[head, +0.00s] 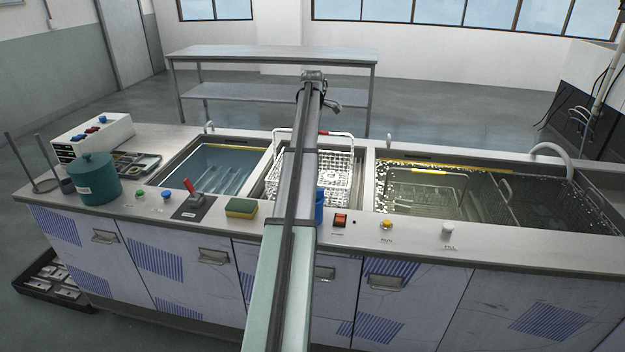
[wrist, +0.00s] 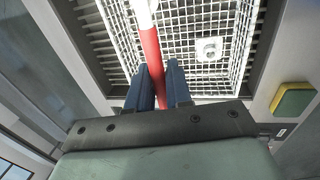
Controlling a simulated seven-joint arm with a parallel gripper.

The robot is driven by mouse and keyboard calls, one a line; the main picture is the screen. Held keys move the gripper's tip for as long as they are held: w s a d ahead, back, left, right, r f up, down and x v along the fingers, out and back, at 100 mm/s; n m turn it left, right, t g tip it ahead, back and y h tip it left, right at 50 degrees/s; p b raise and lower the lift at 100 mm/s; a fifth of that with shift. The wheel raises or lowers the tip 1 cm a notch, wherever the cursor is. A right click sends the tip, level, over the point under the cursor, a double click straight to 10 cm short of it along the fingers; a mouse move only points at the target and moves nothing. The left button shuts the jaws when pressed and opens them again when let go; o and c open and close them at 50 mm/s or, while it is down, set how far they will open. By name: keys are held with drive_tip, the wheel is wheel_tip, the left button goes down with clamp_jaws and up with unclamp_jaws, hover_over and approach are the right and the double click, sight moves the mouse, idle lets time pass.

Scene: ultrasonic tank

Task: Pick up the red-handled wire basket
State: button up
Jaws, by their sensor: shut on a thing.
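The red-handled wire basket (head: 342,168) is white mesh and sits in or just over the middle basin, partly hidden behind my arm. Its handle (head: 337,134) arches above it with a red grip. In the wrist view the basket's mesh (wrist: 207,50) fills the upper middle, and the red grip (wrist: 152,58) runs between the two blue fingers of my gripper (wrist: 158,78). My gripper is shut on the red grip. In the head view my arm hides the fingers. I cannot tell whether the basket's bottom is off its support.
Left is a water-filled basin (head: 215,168); right is a larger tank (head: 445,190) with another basket inside. A sponge (head: 241,208), a red-levered switch (head: 193,203), buttons and a green pot (head: 94,178) line the counter. A metal table (head: 270,52) stands behind.

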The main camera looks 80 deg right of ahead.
drive_tip(key=shift+r, duration=0.2)
clamp_jaws()
wheel_tip(320, 180, up, 18)
idle(0.5)
drive_tip(key=shift+w+f, duration=0.1)
drive_tip(key=shift+f, duration=0.05)
idle(5.8)
